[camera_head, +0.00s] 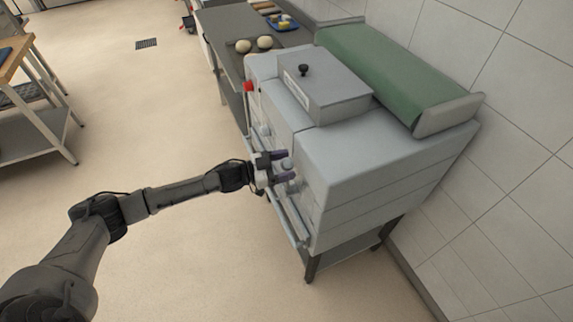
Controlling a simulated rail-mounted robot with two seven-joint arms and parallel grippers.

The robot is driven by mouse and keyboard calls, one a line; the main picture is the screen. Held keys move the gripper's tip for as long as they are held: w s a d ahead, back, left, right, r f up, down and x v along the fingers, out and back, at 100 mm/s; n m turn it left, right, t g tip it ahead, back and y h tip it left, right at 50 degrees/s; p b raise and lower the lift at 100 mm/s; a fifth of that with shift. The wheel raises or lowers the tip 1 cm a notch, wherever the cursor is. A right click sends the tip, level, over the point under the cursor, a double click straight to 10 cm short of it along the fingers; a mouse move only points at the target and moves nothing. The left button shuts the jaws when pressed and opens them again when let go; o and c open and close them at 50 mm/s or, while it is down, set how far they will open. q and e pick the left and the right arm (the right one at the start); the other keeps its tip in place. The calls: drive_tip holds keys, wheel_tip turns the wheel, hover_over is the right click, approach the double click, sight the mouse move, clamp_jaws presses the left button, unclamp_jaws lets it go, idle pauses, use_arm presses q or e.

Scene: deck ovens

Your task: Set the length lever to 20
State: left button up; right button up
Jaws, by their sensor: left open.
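The grey dough machine (375,180) stands on a dark-legged stand against the tiled wall. My left gripper (285,165) is open at the machine's front face, its two purple-tipped fingers pointing at it. A small round grey knob (287,163) shows between the fingers; I cannot tell whether they touch it. It may be the length lever, but no scale or number is readable. My right gripper is not in view.
A green conveyor belt (385,70) runs along the machine's top, beside a raised box with a black knob (303,70). A red part (248,87) sticks out at the front left corner. Dough balls (264,42) lie on the grey table behind.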

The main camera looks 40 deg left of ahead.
use_arm(q)
drive_tip(key=shift+w+d, duration=0.15)
drive_tip(key=shift+w, duration=0.1)
drive_tip(key=shift+c, duration=0.5)
clamp_jaws()
